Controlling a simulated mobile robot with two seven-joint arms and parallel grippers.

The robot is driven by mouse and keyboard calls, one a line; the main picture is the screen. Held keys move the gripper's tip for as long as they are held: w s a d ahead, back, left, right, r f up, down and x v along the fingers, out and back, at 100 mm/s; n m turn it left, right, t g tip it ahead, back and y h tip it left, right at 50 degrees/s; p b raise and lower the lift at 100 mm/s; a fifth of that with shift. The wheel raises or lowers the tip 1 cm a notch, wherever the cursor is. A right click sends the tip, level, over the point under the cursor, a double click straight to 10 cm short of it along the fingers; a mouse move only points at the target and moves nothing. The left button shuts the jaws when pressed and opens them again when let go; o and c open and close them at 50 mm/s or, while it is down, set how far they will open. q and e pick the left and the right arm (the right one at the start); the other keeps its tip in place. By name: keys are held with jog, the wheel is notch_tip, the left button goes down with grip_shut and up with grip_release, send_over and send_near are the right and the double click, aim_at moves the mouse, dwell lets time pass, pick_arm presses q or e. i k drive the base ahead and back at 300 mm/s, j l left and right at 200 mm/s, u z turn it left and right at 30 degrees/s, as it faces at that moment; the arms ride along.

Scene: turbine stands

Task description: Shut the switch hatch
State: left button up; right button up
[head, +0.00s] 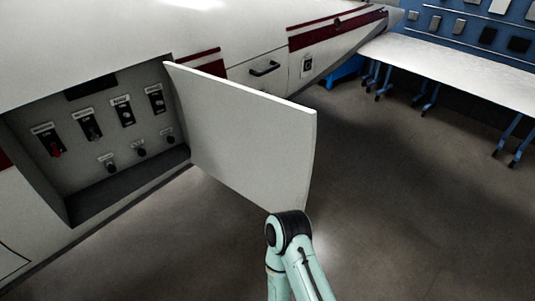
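The switch hatch (250,135) is a flat white panel that stands open, swung out from the right edge of a recessed switch box (75,201) in the white body. Several switches show inside the box, among them one with a red part (57,152). One of my arms reaches up from the bottom centre, and its dark joint is at the lower right corner of the hatch. The hatch hides whatever is behind it. I cannot see either gripper's fingers, and I cannot tell whether the arm touches the hatch.
The white body (230,30) runs across the top left, with a dark handle (264,69) right of the box. A white table (460,62) on blue legs stands at the upper right, before a blue tool wall (480,28). The grey floor (400,200) at right is clear.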

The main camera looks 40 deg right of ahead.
aim_at(261, 145)
jog(key=l+u, duration=0.1)
jog(key=l, duration=0.2)
jog(key=k+l+u, duration=0.1)
jog(key=l, duration=0.2)
jog(key=k+l+u, duration=0.1)
jog(key=l, duration=0.2)
jog(key=l+u, duration=0.2)
jog(key=l, duration=0.45)
jog(key=l+u, duration=0.25)
jog(key=l, duration=0.45)
jog(key=k+l+u, duration=0.2)
jog(key=l, duration=0.45)
jog(key=i, duration=0.1)
